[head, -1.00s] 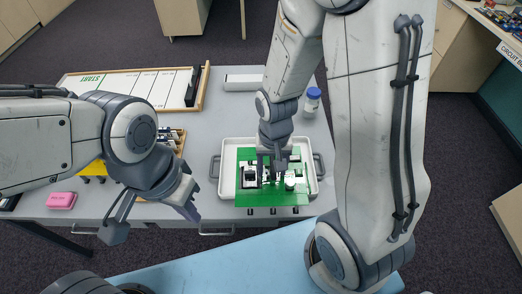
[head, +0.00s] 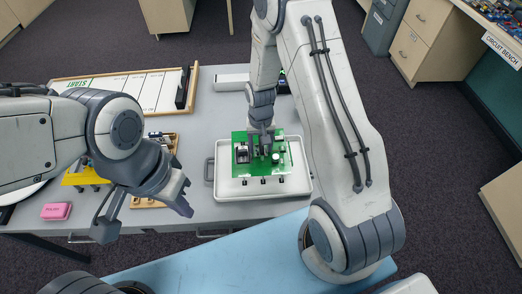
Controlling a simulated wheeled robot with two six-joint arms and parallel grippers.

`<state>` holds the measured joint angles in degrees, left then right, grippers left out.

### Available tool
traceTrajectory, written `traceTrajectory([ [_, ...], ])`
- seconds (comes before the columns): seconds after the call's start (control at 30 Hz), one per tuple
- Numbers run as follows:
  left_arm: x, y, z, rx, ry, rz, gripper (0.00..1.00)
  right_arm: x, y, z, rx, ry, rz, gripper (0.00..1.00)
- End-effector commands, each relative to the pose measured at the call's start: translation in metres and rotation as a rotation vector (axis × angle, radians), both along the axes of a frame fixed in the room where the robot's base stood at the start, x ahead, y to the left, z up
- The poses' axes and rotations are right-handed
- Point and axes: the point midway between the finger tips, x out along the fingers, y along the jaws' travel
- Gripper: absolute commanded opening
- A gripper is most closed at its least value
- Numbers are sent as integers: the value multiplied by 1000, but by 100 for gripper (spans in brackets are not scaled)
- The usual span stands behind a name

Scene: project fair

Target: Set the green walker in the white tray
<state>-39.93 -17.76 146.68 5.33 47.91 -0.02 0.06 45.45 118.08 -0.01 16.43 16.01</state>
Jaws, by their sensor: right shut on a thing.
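The green walker (head: 262,168), a flat green board with white and black parts on top and small black feet at its front edge, is over the white tray (head: 228,190). My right gripper (head: 263,150) is shut on a part on top of the board. The feet show inside the tray's outline in the head view; I cannot tell whether they touch its floor. The board's back edge reaches past the tray's back rim in the picture. My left gripper (head: 145,215) is open and empty near the table's front edge, left of the tray.
A pink eraser (head: 56,211) lies at the table's front left. A yellow object (head: 84,175) is beside it, partly behind my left arm. A wood-framed START board (head: 150,90) and a white box (head: 231,82) lie at the back. Grey table (head: 213,118) is bare behind the tray.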

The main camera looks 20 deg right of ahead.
Motion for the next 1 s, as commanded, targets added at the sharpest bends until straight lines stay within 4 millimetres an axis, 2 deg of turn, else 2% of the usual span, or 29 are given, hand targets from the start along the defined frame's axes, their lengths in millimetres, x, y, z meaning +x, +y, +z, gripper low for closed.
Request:
traceTrajectory([
  [0.23, 0, 0, 9, 0, 0, 0, 0, -1, 0, -29, 0, 1, 0, 0],
  [0.8, 0, 0, 2, 0, 0, 0, 0, 0, 0, -42, 0, -1, 0, 0],
  [0.83, 0, 0, 2, 0, 0, 0, 0, -1, 0, -42, 0, 1, 0, 63],
  [0.9, 0, 0, 3, 0, 0, 0, 0, -1, 0, -41, 0, 1, 0, 90],
  [1.0, 0, 0, 3, 0, 0, 0, 0, -1, 0, -41, 0, 1, 0, 90],
])
